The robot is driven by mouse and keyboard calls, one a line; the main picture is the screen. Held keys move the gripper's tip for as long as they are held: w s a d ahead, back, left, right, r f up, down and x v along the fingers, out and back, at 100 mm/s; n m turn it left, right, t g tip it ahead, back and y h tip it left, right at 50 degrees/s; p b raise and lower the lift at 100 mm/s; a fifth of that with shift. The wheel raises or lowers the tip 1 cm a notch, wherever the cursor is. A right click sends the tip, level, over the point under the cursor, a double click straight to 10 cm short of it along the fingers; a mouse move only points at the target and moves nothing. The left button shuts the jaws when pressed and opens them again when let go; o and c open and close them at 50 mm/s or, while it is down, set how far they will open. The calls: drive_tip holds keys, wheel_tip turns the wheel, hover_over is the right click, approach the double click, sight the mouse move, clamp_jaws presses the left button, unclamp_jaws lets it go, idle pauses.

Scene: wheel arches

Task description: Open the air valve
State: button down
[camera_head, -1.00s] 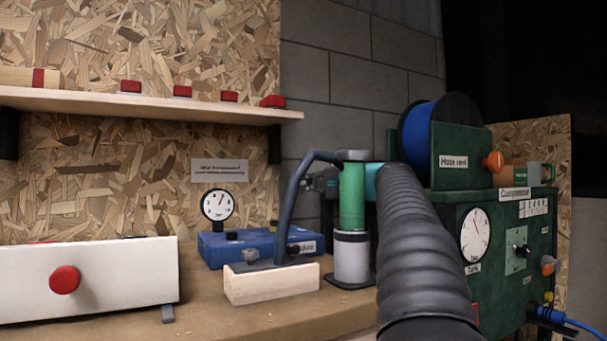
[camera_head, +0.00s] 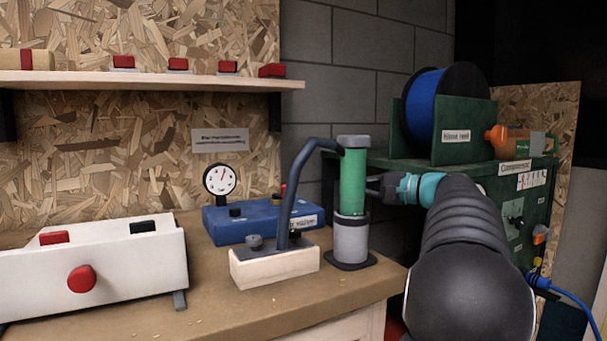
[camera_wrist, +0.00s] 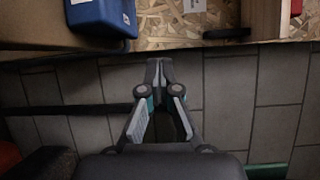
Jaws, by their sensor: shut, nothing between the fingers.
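A blue box end also shows at the upper left of the wrist view (camera_wrist: 102,18). My gripper (camera_head: 371,187) is just right of the green cylinder, apart from the blue box. In the wrist view, its fingertips (camera_wrist: 159,64) meet, with nothing between them, above a tiled surface.
The green and grey cylinder (camera_head: 353,190) and the pipe on a wooden block (camera_head: 274,266) stand between gripper and blue box. A white box with a red knob (camera_head: 82,279) is at left. A green cabinet with a blue hose reel (camera_head: 424,108) is at right.

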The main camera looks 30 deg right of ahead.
sight(283, 192)
drive_tip(key=w+a, duration=0.2)
drive_tip(key=w+a+n, duration=0.1)
drive_tip(key=w+a, duration=0.1)
drive_tip(key=w, duration=0.1)
drive_tip(key=w+a+n+y+p, duration=0.1)
drive_tip(key=w+a, duration=0.1)
drive_tip(key=shift+w+a+f, duration=0.1)
drive_tip(key=shift+w+f, duration=0.2)
drive_tip(key=shift+w, duration=0.05)
drive_tip(key=a, duration=0.3)
drive_tip(key=shift+s, duration=0.15)
drive_tip(key=shift+s+a+f, duration=0.15)
drive_tip(key=shift+a, duration=0.35)
